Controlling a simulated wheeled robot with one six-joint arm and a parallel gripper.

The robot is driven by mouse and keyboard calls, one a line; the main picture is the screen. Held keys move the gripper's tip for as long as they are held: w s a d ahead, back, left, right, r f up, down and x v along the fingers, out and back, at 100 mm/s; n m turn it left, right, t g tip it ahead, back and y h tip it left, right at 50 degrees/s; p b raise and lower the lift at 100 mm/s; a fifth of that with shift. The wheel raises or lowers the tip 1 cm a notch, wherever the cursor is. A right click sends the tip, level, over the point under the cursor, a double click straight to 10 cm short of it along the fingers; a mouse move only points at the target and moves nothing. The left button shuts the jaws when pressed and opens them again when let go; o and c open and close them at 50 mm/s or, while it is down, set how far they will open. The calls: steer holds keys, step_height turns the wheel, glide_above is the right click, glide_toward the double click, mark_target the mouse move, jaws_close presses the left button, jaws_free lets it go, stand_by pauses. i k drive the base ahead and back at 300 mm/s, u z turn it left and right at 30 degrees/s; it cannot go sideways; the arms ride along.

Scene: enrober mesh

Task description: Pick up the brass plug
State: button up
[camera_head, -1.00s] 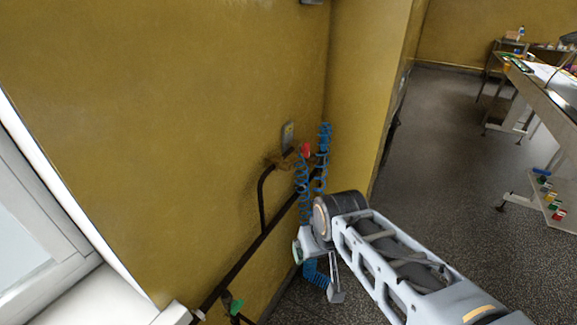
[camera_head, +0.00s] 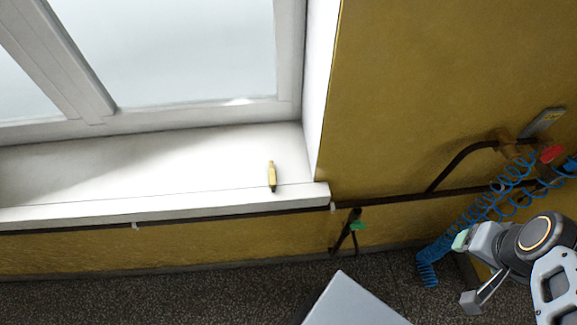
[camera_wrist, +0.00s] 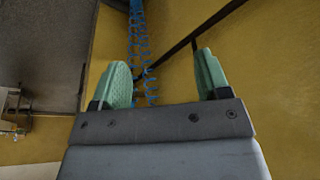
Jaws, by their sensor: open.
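The brass plug (camera_head: 272,175) is a small gold-coloured piece with a dark end. It lies on the white window sill (camera_head: 230,203), near the sill's front edge and toward its right end. My gripper (camera_head: 462,270) is at the lower right in the head view, well to the right of the plug and apart from it. In the wrist view my gripper (camera_wrist: 160,82) shows two green fingertips spread wide with nothing between them. The plug is not in the wrist view.
Blue coiled hoses (camera_head: 480,213) hang by the yellow wall (camera_head: 420,80) near my gripper. A dark pipe (camera_head: 400,198) runs along the wall, with a green-handled valve (camera_head: 357,224) below the sill's right end. The window frame (camera_head: 200,114) stands behind the sill.

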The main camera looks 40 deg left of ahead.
mark_target(272, 171)
steer(key=u, duration=2.2)
steer(key=i, duration=0.2)
steer(key=u, duration=0.25)
